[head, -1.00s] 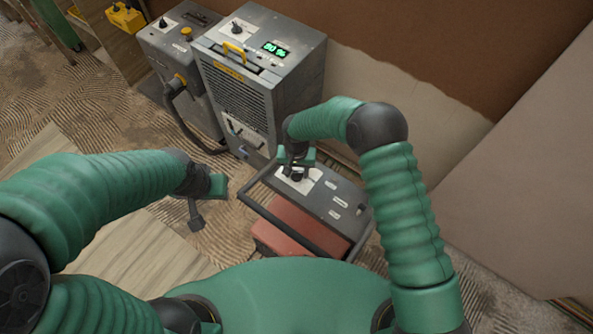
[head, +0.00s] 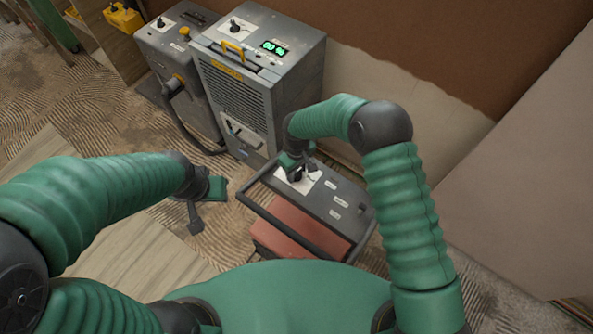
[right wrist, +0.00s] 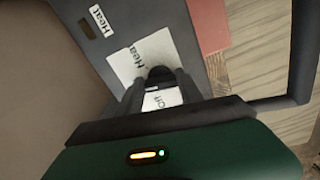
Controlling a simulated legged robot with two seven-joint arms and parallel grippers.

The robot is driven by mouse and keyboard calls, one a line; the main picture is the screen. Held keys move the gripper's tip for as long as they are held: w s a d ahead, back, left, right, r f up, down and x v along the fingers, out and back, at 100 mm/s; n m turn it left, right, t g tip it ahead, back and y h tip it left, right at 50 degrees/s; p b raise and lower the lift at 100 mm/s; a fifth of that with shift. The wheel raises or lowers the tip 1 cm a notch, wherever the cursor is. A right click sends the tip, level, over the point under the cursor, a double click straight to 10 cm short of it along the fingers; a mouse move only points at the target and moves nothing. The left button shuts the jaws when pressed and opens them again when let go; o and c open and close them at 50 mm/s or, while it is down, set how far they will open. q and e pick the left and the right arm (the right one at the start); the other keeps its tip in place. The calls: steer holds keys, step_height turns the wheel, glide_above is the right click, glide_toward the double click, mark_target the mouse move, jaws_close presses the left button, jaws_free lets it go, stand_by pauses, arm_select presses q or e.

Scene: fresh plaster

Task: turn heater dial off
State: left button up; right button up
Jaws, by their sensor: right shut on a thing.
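The heater (head: 348,192) is a low red unit with a dark grey top panel and a tube frame. Its black dial (right wrist: 160,74) sits on a white label plate (right wrist: 128,60), with printed words partly covered. My right gripper (head: 297,175) is at the dial from above; in the right wrist view its two dark fingers (right wrist: 160,88) are shut on the dial. The dial's pointer direction is hidden by the fingers. My left gripper (head: 196,215) hangs empty over the floor left of the heater; its finger gap is unclear.
A tall grey machine (head: 290,100) with a green display and yellow handle stands behind the heater. A smaller grey machine (head: 160,45) with a hose is left of it. A half-plastered wall (head: 400,95) is behind. Patterned floor (head: 75,100) is free at left.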

mark_target(298, 170)
steer(key=n, duration=0.7)
steer(key=shift+w, duration=0.15)
steer(key=n, duration=0.7)
steer(key=shift+w, duration=0.2)
steer(key=shift+w+r, duration=0.1)
steer(key=o, duration=1.4)
steer(key=shift+d, duration=0.1)
step_height(298, 170, up, 16)
steer(key=shift+r+b, duration=0.25)
steer(key=shift+b, duration=0.05)
